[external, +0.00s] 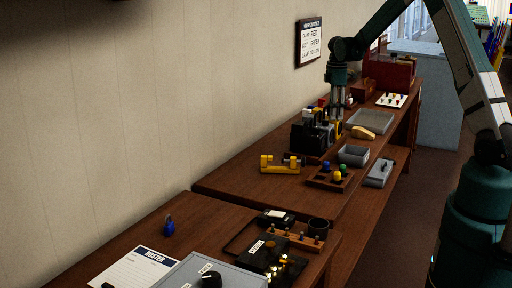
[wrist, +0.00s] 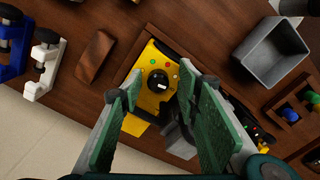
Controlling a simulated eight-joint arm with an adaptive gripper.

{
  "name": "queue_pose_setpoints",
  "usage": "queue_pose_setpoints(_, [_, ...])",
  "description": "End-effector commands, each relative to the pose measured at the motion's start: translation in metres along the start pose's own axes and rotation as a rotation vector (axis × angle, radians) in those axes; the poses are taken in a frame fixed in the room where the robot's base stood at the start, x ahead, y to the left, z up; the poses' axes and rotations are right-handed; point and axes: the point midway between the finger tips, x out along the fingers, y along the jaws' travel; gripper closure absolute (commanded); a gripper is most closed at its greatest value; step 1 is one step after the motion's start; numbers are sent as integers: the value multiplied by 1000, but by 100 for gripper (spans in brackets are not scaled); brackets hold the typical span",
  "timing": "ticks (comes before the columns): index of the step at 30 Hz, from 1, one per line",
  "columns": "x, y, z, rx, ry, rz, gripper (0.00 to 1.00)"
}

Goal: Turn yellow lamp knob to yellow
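The yellow lamp (wrist: 150,98) lies below my gripper in the wrist view. Its round black knob (wrist: 158,80) has a pale mark and small coloured dots around it, red and green among them. The mark's exact direction is too small to tell. My gripper (wrist: 165,88) is open, its green-padded fingers spread on either side of the knob, apparently above it and with nothing between them. In the external view my gripper (external: 337,113) points down over the far bench, and a yellow part (external: 339,130) of what seems to be the lamp shows beside black equipment.
In the wrist view, a wooden block (wrist: 96,57), a white clamp (wrist: 42,65) and a blue clamp (wrist: 14,42) lie left; a grey bin (wrist: 273,52) stands right. In the external view, a wall notice (external: 310,42) hangs behind and a grey tray (external: 370,122) lies right.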

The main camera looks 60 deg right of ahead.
Motion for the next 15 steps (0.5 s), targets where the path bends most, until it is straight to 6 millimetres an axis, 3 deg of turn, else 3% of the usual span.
queue_pose_setpoints(15, [-2, 0, 0, 305, 0, 0, 67])
